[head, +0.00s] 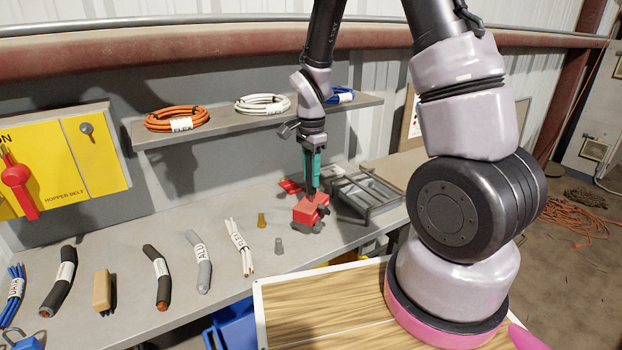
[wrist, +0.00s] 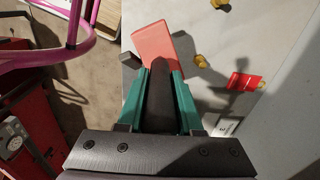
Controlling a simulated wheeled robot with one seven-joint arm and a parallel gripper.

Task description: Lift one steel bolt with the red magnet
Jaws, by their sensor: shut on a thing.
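My gripper (head: 313,188) has teal fingers and is shut on the dark upright handle above the red block. In the wrist view the block (wrist: 166,45) lies just beyond my fingertips (wrist: 160,75).
A grey divided tray (head: 368,192) lies right of the magnet. A red piece (head: 290,186) lies behind it. Labelled cable pieces (head: 197,262) and a tan block (head: 102,290) lie to the left. A shelf (head: 220,122) with cable coils hangs above the bench.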

